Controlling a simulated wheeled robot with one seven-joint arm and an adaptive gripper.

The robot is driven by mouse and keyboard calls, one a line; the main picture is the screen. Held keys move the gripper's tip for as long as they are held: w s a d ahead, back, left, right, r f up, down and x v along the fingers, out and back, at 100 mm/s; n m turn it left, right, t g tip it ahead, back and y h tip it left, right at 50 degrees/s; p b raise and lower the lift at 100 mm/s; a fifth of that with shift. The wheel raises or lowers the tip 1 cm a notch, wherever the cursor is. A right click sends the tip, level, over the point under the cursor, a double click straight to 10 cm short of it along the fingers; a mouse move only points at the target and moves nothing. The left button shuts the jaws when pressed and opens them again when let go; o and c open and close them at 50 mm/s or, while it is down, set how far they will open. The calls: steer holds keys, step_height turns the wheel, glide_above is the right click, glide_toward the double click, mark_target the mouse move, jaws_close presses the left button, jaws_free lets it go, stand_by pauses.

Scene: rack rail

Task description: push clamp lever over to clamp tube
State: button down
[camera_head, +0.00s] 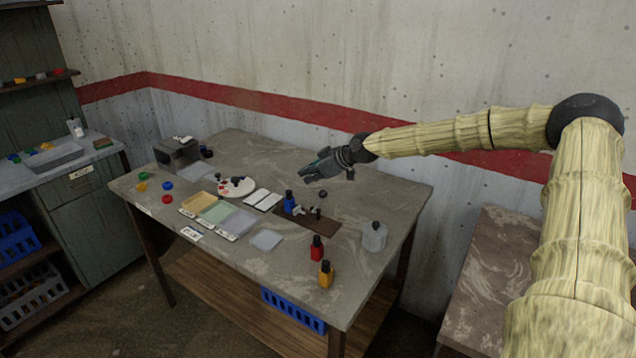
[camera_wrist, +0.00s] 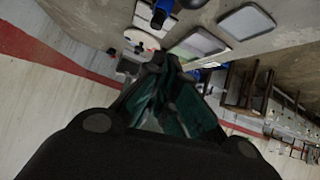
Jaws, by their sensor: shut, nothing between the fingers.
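A brown base board (camera_head: 323,224) lies on the table and carries a small clamp fitting (camera_head: 299,210) with pale metal parts. A blue tube with a dark cap (camera_head: 289,204) stands upright at its left. A dark round knob (camera_head: 323,194), perhaps the lever's end, shows just behind the board. My gripper (camera_head: 303,174) is shut and empty, above and behind the clamp, apart from it. In the wrist view the closed fingers (camera_wrist: 172,66) point toward the table, with a blue part (camera_wrist: 163,5) and a dark knob (camera_wrist: 158,20) at the top edge. The lever's exact position is too small to tell.
A red bottle (camera_head: 317,248), a yellow bottle (camera_head: 326,274) and a grey canister (camera_head: 374,236) stand to the right and front. A white round plate (camera_head: 237,186) and several flat trays lie to the left. The wall is close behind the table.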

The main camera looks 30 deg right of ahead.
mark_target(318, 203)
steer(key=shift+s+d+f+p, duration=0.95)
steer(key=shift+s+d+f, duration=0.05)
steer(key=shift+s+f, duration=0.2)
steer(key=shift+s+a+f+b, duration=0.1)
steer(key=shift+a+b, duration=0.1)
steer(key=shift+b, duration=0.2)
